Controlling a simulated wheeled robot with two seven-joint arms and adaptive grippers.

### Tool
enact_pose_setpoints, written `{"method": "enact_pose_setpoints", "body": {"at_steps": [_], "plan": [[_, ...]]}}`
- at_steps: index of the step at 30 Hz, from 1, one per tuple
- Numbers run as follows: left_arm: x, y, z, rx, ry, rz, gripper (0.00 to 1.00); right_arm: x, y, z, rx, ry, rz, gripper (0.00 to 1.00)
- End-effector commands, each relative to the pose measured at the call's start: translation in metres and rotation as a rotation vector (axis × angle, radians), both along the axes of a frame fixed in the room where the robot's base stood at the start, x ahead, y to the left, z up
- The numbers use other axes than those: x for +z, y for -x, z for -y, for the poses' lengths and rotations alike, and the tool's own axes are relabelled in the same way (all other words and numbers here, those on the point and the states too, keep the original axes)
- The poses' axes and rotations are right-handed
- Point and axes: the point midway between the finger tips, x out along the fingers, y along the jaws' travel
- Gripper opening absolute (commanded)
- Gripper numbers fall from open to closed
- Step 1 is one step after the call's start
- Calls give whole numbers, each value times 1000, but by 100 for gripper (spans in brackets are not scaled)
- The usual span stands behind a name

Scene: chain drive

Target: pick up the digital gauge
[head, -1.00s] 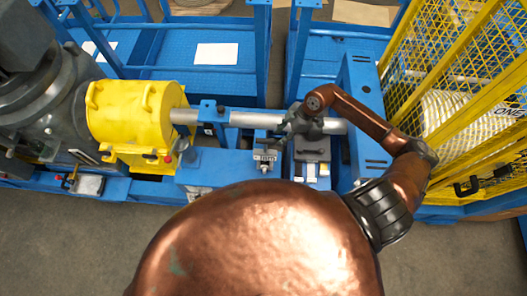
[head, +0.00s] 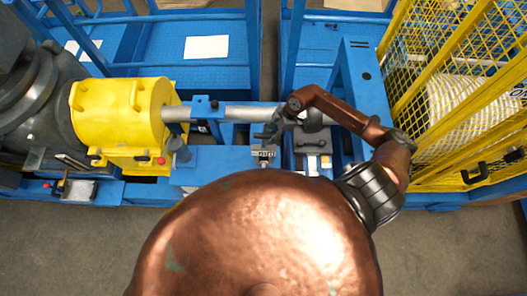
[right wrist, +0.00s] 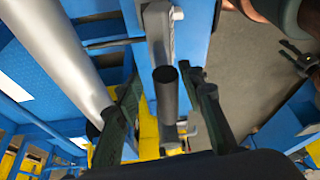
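The digital gauge (head: 264,153), a small block with a pale digit display, stands on the blue frame in front of the grey shaft (head: 250,113) in the head view. My right gripper (head: 276,129) is just behind and above it. In the right wrist view my right gripper (right wrist: 166,118) has its dark fingers apart, with a dark upright cylinder (right wrist: 165,92) between them; I cannot tell whether this is part of the gauge. No grip on it shows. At the right edge of that view a dark, spread gripper shape, seemingly my left gripper (right wrist: 298,57), hangs over the floor.
A yellow guard (head: 122,115) covers the shaft's left end. A grey block (head: 313,139) stands right of the gauge. A yellow mesh cage (head: 455,95) stands at the right. The floor (head: 70,250) in front is clear.

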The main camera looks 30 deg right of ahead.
Motion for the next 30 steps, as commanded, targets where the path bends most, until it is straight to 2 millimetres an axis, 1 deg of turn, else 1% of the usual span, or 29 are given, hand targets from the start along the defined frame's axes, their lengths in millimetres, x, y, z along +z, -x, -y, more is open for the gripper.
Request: {"method": "enact_pose_setpoints", "body": {"at_steps": [5, 7, 11, 15, 18, 24, 30], "plan": [[3, 0, 0, 0, 0, 0, 43, -9, -3, -6, 1, -2, 1, 36], [7, 1, 0, 0, 0, -1, 43, -14, -4, -12, 2, -2, -1, 36], [15, 1, 0, 0, 0, -2, 43, -29, -8, -25, 3, -4, 1, 36], [15, 2, 0, 1, 0, -3, 43, -46, -10, -30, 2, -1, 0, 36], [15, 2, 0, 1, 0, -3, 43, -51, -11, -31, 4, 0, 2, 36], [15, 3, 0, 1, 0, -4, 43, -51, -11, -31, 5, 1, 2, 36], [15, 3, 0, 1, 0, -4, 43, -51, -11, -31, 5, 1, 2, 22]]}}
